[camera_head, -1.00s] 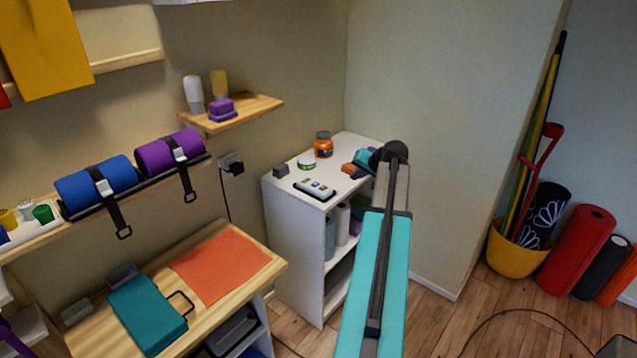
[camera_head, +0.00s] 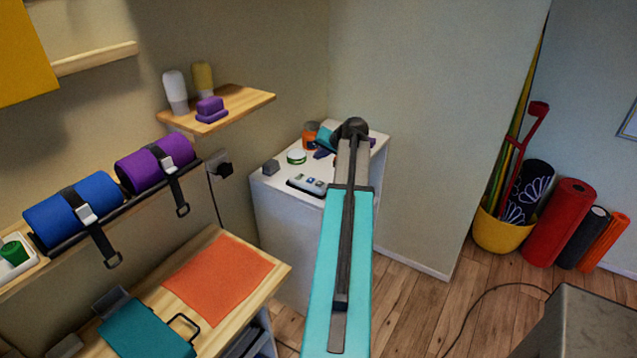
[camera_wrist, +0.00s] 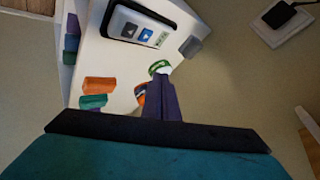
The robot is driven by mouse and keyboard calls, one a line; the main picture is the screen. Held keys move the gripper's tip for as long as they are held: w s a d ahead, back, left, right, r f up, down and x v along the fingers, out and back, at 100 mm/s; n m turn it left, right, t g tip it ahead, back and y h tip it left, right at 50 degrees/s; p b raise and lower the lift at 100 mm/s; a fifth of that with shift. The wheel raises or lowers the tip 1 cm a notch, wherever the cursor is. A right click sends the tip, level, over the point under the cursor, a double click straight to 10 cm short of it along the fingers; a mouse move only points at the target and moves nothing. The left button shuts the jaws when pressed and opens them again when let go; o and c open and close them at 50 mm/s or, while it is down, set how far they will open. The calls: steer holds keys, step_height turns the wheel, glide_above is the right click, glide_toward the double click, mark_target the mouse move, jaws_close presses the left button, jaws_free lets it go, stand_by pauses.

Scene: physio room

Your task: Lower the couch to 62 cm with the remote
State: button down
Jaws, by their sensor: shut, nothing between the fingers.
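The remote (camera_head: 309,185), dark-edged with a pale face and blue buttons, lies on the white cabinet's top near its front edge. It also shows at the top of the wrist view (camera_wrist: 128,24), cut slightly by the frame edge. My gripper (camera_head: 321,154) is over the cabinet top, behind the remote in the head view. Its dark purple fingers (camera_wrist: 162,82) are closed together and empty, and point toward the green-and-white tin (camera_wrist: 160,67), apart from the remote. I cannot tell how high they are. No couch is recognisable.
An orange jar (camera_head: 309,134), the tin and a small grey block (camera_head: 271,167) share the cabinet top (camera_head: 273,181). Coloured blocks (camera_wrist: 98,86) lie there too. A wooden shelf (camera_head: 246,102) projects nearby. A grey box-like edge (camera_head: 590,320) and a floor cable are at right.

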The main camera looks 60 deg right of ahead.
steer(key=shift+s, duration=0.2)
steer(key=shift+d+f, duration=0.1)
steer(key=b, duration=0.3)
glide_above(321, 185)
steer(key=shift+s+f, duration=0.1)
steer(key=shift+f, duration=2.95)
steer(key=shift+f+b, duration=0.65)
steer(key=shift+f, duration=0.65)
steer(key=shift+f, duration=0.15)
steer(key=shift+f+b, duration=0.25)
steer(key=shift+b, duration=0.15)
